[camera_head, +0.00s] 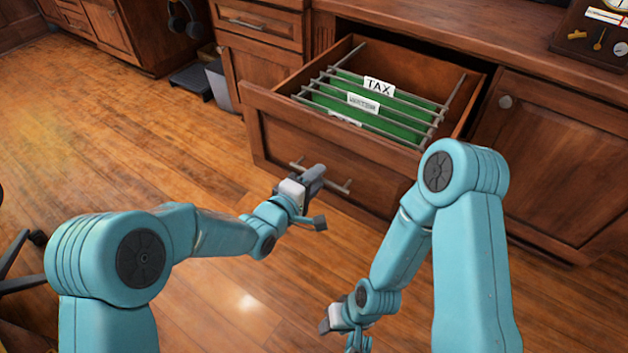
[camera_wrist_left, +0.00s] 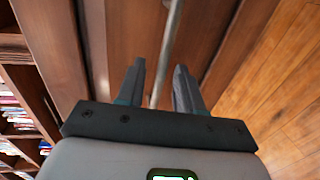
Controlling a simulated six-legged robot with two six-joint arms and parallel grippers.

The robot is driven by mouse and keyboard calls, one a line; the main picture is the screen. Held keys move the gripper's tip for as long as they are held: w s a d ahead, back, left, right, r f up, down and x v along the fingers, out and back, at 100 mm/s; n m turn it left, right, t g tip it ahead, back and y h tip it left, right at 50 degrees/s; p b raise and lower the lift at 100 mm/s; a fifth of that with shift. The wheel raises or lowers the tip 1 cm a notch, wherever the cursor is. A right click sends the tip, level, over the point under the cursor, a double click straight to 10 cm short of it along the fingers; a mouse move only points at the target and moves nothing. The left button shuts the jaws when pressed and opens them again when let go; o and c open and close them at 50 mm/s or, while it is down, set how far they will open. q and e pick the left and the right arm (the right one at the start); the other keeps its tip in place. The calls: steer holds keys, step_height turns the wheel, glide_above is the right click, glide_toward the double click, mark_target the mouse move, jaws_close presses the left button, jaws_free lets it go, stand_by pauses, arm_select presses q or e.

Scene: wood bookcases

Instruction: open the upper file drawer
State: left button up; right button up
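The upper file drawer (camera_head: 340,147) is pulled well out of the wood desk, showing green hanging files (camera_head: 400,120) with a TAX label. Its grey bar handle (camera_head: 339,186) is on the drawer front. My left gripper (camera_head: 317,200) is at this handle and partly hides it. In the left wrist view the handle bar (camera_wrist_left: 168,50) runs between the two spread fingers (camera_wrist_left: 159,88), with gaps on both sides. My right gripper (camera_head: 342,330) hangs low over the floor, away from the drawer; its fingers are too unclear to judge.
A closed cabinet door (camera_head: 550,150) with a round knob is right of the drawer. Closed drawers and a door (camera_head: 258,65) are on its left. A grey bin (camera_head: 218,85) stands on the floor at the back. The wood floor (camera_head: 150,150) in front is mostly clear.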

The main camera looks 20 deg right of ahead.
arm_select(q)
steer(key=shift+s, duration=0.1)
steer(key=p+v, duration=0.4)
steer(key=v, duration=1.2)
steer(key=shift+a, duration=0.1)
